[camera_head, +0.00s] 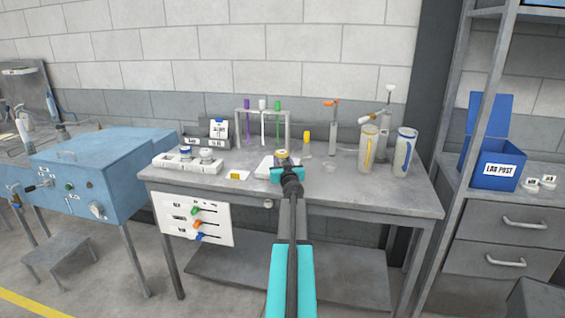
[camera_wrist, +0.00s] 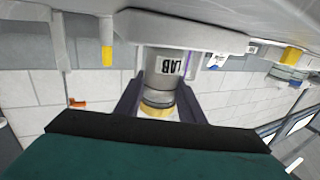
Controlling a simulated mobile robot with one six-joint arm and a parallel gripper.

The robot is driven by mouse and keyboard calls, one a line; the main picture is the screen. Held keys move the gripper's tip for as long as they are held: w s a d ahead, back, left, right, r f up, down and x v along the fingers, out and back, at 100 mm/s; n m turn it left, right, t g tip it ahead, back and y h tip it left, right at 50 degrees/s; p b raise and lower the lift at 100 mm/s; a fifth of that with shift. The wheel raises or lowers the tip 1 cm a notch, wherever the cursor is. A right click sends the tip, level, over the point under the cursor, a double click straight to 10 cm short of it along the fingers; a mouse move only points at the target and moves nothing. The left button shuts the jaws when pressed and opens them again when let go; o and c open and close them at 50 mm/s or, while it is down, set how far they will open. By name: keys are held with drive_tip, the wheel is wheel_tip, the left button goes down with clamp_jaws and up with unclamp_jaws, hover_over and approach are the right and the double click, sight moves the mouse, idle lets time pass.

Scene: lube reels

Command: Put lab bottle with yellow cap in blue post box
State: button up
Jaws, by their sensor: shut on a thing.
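The lab bottle with the yellow cap (camera_head: 282,154) is on the near side of the table, over a white plate-like base (camera_head: 264,165).
A rack with coloured tubes (camera_head: 263,112) stands behind the bottle. A white holder with jars (camera_head: 188,164) is to the left. A grey shelf post (camera_head: 480,110) rises beside the box.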

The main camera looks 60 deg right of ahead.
drive_tip(key=shift+f, duration=0.1)
drive_tip(key=o, duration=1.1)
drive_tip(key=shift+p+v, duration=0.5)
drive_tip(key=shift+v, duration=5.5)
